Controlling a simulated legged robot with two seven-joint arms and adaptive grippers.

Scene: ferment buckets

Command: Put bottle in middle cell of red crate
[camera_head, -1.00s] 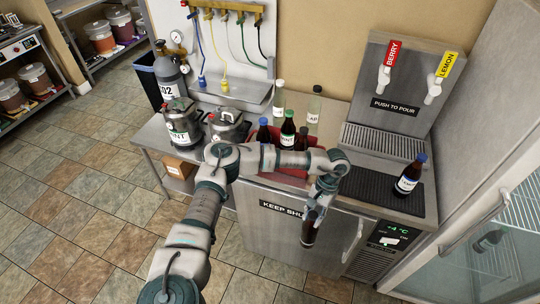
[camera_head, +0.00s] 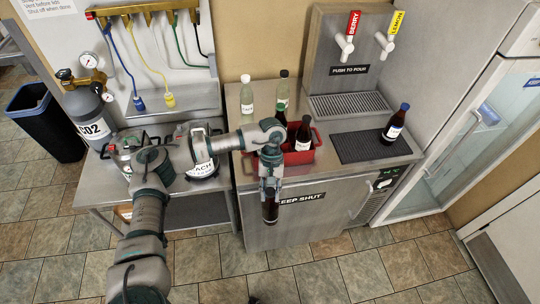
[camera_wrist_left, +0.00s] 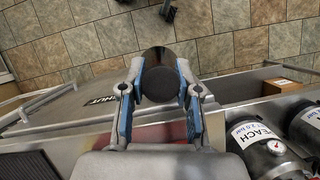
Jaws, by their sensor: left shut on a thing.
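The red crate (camera_head: 300,157) stands on the steel counter, partly hidden behind my left arm. The middle cell is too hidden to tell. My left gripper (camera_head: 270,188) is shut on a dark bottle (camera_head: 271,210), which hangs roughly upright in front of the counter, below the crate's level. In the left wrist view the blue-padded fingers grip both sides of this bottle's round dark end (camera_wrist_left: 159,76). My right gripper is not in view.
A blue-capped bottle (camera_head: 395,123) stands on the black mat (camera_head: 370,145) at right. Clear bottles (camera_head: 247,96) (camera_head: 282,92) stand behind the crate. Kegs (camera_head: 204,160) stand at left. The KEEP SHUT door (camera_head: 310,212) is below the counter.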

